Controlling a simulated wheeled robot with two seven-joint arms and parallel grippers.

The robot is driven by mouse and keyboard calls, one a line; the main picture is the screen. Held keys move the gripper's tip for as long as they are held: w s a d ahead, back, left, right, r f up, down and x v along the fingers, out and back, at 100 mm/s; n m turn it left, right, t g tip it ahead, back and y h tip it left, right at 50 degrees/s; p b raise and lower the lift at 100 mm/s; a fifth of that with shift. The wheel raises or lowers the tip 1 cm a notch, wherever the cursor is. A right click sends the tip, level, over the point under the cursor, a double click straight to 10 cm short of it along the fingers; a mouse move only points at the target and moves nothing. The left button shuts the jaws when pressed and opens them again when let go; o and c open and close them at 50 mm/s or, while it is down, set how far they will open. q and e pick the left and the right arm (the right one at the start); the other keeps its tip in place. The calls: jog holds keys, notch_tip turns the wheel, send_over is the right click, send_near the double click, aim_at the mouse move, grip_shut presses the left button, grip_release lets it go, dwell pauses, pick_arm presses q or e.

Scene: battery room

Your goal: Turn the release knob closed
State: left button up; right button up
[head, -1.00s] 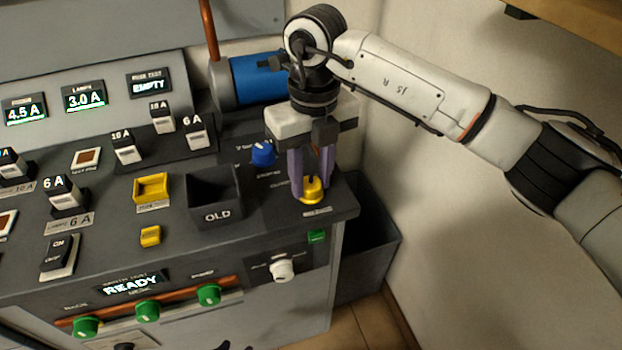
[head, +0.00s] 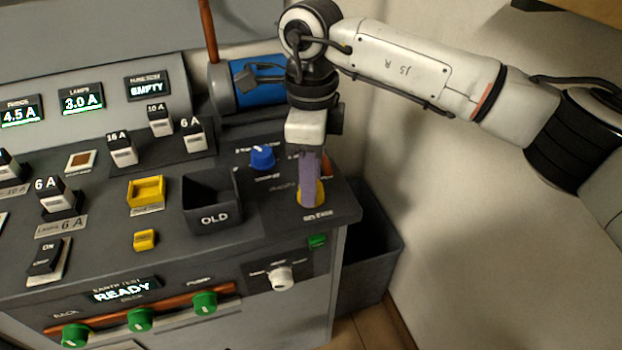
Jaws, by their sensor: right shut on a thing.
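A yellow knob (head: 320,200) sits on the right end of the grey console top, with a small label (head: 317,214) in front of it that is too blurred to read surely. My right gripper (head: 311,190) points down over this knob and is shut on it. Its purple fingers are seen edge-on, one in front of the other, and hide much of the knob. I cannot read the knob's pointer. My left gripper is not in view.
A blue knob (head: 262,157) and an open black box marked OLD (head: 212,217) stand to the left of my right gripper. A white knob (head: 280,279) is on the front face. A dark bin (head: 367,262) stands right of the console, beside the wall.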

jog(key=shift+r+n, duration=0.1)
jog(key=shift+n, duration=1.5)
jog(key=o, duration=1)
jog(key=shift+o, duration=0.2)
notch_tip(320, 180, up, 8)
jog(key=shift+w+f, duration=0.15)
jog(key=shift+f, duration=0.1)
